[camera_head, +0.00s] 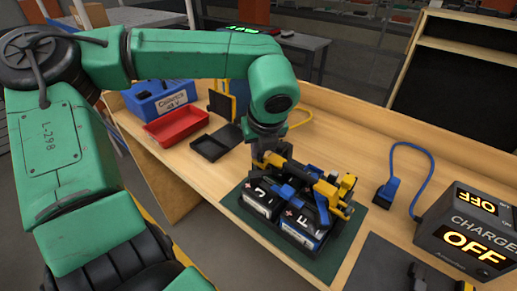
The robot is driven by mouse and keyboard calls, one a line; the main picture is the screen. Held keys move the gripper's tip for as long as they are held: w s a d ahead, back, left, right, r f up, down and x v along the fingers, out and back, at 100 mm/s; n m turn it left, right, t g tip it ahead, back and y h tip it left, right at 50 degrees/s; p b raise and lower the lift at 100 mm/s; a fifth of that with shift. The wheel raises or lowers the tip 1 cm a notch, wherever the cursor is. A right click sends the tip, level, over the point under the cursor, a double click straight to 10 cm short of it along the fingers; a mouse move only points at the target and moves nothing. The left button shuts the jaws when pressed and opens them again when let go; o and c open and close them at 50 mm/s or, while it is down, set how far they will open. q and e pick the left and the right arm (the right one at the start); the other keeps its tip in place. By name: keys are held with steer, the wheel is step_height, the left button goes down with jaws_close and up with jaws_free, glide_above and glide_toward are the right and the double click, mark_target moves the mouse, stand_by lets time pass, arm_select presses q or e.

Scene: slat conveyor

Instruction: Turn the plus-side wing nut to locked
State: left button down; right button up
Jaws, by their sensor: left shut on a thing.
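A battery pack with two dark blocks marked J (262,196) and F (303,228) sits in a black tray on a green mat (345,236). Blue and yellow clamp parts (298,188) cross its top, and a yellow piece (346,183) stands at their right end. My left gripper (275,161) reaches down over the far left end of the clamp. It is shut on a small yellow part there, apparently a wing nut, mostly hidden by the fingers. How far that nut is turned cannot be read. My right gripper is not clearly in view.
A charger box (468,232) reading OFF stands at the right, near a blue plug (388,190) with a looping cable. A red bin (176,125), a blue bin (160,98) and a black tray (214,142) are at the back left. Small dark shapes lie at the lower right.

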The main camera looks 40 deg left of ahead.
arm_select(q)
steer(key=shift+f+m+b, duration=0.15)
steer(key=shift+m+b, duration=0.25)
steer(key=shift+b, duration=0.5)
steer(key=m+b, duration=0.1)
steer(key=b, duration=0.1)
steer(key=m+t+h+b, duration=0.1)
steer(key=m+b, duration=0.1)
steer(key=b, duration=0.1)
steer(key=shift+a+m, duration=0.2)
steer(key=shift+m, duration=0.1)
steer(key=shift+s+m+t+b, duration=0.1)
steer(key=shift+m+t+b, duration=0.2)
steer(key=shift+m, duration=0.2)
steer(key=m+h+b, duration=0.1)
steer(key=m, duration=0.1)
steer(key=shift+a+m+b, duration=0.15)
steer(key=shift+m+b, duration=0.15)
steer(key=shift+a+r+m+t+h+b, duration=0.15)
steer(key=shift+m+h+b, duration=0.15)
steer(key=shift+m, duration=0.45)
steer(key=shift+d+r+m+t+h+b, duration=0.1)
steer(key=shift+m+t+h+b, duration=0.1)
steer(key=shift+m+h, duration=0.4)
steer(key=shift+a+m, duration=0.1)
steer(key=shift+m, duration=0.15)
steer(key=c, duration=1)
jaws_free()
steer(key=shift+s, duration=0.1)
